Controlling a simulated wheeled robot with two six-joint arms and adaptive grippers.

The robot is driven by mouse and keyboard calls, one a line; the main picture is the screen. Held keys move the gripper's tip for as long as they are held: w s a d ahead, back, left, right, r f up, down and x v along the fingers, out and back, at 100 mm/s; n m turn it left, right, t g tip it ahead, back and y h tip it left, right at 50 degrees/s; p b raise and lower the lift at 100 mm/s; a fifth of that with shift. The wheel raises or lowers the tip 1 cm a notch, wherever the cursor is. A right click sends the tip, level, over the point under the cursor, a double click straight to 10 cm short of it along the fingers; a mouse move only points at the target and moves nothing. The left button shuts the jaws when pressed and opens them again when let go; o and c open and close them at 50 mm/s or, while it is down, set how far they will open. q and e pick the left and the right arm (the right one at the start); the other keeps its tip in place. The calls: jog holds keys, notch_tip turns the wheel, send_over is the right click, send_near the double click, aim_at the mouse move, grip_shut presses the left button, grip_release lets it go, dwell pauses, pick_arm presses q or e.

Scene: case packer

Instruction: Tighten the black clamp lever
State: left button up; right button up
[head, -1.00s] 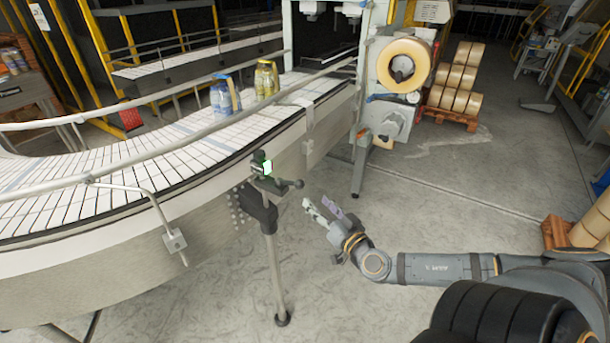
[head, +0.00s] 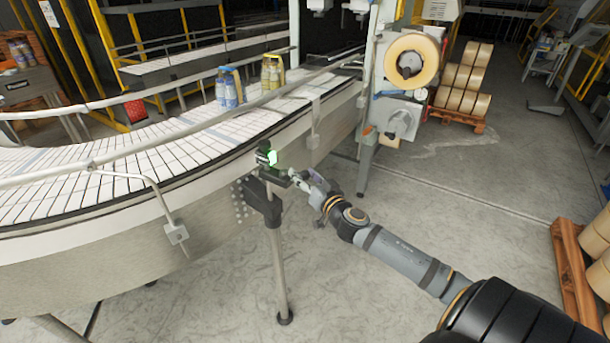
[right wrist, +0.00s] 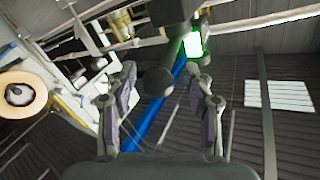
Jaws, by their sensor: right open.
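The black clamp lever (head: 275,178) sits on top of the bracket post beside the conveyor, just under a small sensor with a lit green face (head: 271,157). My right gripper (head: 297,178) is at the lever's outer end in the head view and partly hides it. In the right wrist view the lever's rounded dark end (right wrist: 157,80) lies between the two spread fingers of my right gripper (right wrist: 164,88), which is open. The green-lit sensor face (right wrist: 193,45) shows just above the right finger there. I cannot tell whether the fingers touch the lever. My left gripper is out of view.
The curved conveyor (head: 110,165) with its side rail runs behind the bracket and carries several bottles (head: 228,90). The bracket's post (head: 280,270) stands on the floor. A machine with a tape roll (head: 411,60) stands behind right. The floor at right is clear up to a pallet (head: 580,270).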

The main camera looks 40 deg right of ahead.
jog(key=shift+f, duration=0.1)
grip_shut()
